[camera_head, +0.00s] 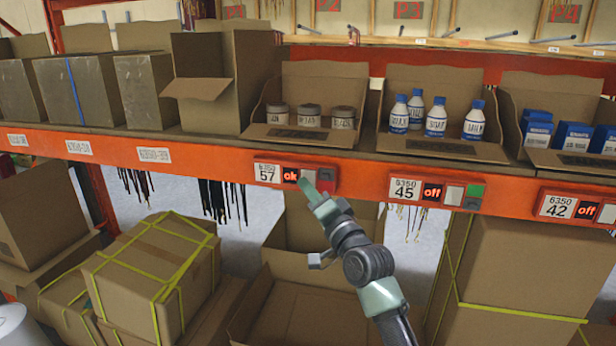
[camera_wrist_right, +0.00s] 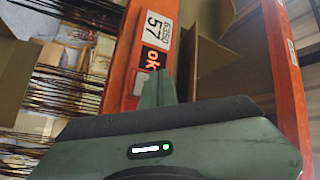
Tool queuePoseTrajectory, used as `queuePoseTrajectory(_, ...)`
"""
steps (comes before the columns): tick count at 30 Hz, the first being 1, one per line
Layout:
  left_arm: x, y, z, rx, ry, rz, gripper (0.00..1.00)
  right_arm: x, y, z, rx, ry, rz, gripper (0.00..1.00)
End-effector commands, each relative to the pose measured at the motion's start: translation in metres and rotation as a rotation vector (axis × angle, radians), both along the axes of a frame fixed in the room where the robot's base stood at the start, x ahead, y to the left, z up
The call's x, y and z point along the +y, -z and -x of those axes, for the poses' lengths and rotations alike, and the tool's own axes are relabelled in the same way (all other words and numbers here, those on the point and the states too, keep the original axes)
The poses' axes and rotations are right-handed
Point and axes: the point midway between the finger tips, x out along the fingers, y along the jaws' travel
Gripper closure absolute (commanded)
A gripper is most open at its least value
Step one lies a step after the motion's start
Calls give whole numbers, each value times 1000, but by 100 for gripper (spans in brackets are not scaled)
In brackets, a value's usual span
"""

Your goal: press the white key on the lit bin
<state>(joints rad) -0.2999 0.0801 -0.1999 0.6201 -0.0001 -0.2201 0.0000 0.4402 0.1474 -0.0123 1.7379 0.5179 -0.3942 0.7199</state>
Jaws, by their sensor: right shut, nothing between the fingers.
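The bin panel numbered 57 (camera_head: 267,173) is on the orange shelf beam below the jar bin; its red display (camera_head: 290,175) reads "ok". The panel also shows in the right wrist view (camera_wrist_right: 152,28), with its display (camera_wrist_right: 152,56). A pale key (camera_head: 309,175) sits just right of the display, partly behind my fingertips. My right gripper (camera_head: 309,188) is shut and empty, its tips at this key; I cannot tell whether they touch. In the right wrist view the closed fingers (camera_wrist_right: 158,90) cover the key. My left gripper is out of view.
Panels 45 (camera_head: 404,188) and 42 (camera_head: 557,206) read "off". Above them stand open bins with jars (camera_head: 310,116), white bottles (camera_head: 436,118) and blue boxes (camera_head: 574,136). Strapped cartons (camera_head: 155,270) and an open carton (camera_head: 300,300) lie below the beam.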

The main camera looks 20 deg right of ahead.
Motion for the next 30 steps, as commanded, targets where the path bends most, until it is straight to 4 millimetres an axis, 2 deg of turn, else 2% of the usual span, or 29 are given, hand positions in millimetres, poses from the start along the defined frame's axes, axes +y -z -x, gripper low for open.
queuePoseTrajectory(11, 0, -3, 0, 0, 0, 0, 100, 2, 0, 3, 0, 0, 0, 100)
queuePoseTrajectory(24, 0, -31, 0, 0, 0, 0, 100, 26, -2, 37, 1, -1, -2, 100)
queuePoseTrajectory(30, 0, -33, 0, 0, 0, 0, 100, 29, 0, 44, 0, 0, 0, 100)
